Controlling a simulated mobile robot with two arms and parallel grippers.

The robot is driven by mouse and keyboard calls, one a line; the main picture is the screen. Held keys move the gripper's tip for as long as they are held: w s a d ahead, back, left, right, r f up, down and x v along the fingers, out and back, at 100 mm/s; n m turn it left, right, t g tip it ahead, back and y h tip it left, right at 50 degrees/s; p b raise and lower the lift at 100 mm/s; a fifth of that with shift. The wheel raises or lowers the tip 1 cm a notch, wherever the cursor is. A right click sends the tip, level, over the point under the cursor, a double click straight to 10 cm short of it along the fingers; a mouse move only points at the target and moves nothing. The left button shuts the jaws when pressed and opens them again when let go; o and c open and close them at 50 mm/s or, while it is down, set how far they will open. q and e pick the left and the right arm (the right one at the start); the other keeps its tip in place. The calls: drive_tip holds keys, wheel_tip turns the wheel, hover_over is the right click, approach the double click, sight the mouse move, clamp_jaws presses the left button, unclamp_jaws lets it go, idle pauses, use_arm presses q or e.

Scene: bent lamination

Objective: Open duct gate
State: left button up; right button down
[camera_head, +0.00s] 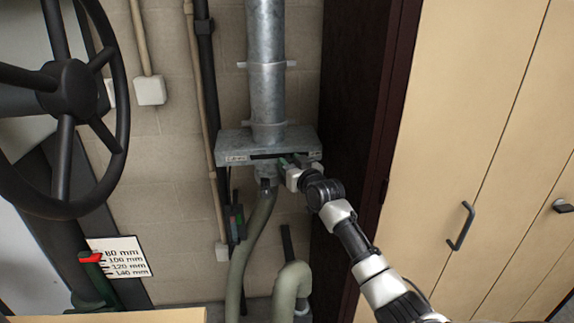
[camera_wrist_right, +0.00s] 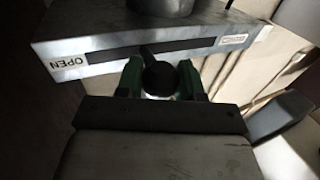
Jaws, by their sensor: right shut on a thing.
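The duct gate (camera_head: 230,150) is a flat grey metal box on the vertical round duct (camera_head: 267,90), in the middle of the head view. It has a dark horizontal slot and a label at its left end. In the right wrist view the gate (camera_wrist_right: 100,45) shows the slot and a white OPEN label (camera_wrist_right: 69,63) at the left. My right gripper (camera_head: 292,163) is at the right part of the slot. In the wrist view its green-sided fingers (camera_wrist_right: 160,78) are shut on a dark round handle knob (camera_wrist_right: 158,76), near the slot's middle. My left gripper is out of view.
A large black handwheel (camera_head: 65,90) stands at the left, with a millimetre scale plate (camera_head: 125,262) below it. Grey-green hoses (camera_head: 250,245) hang under the gate. A dark cabinet side and tan cabinet doors (camera_head: 470,120) with handles stand close on the right.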

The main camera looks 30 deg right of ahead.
drive_tip(key=c, duration=0.7)
unclamp_jaws()
drive_tip(key=shift+s+a+b, duration=0.2)
drive_tip(key=shift+s+b, duration=0.35)
drive_tip(key=shift+s, duration=2.15)
drive_tip(key=shift+s+a+b, duration=0.15)
drive_tip(key=shift+s+b, duration=0.35)
drive_tip(key=shift+s, duration=2.2)
drive_tip(key=shift+c, duration=0.4)
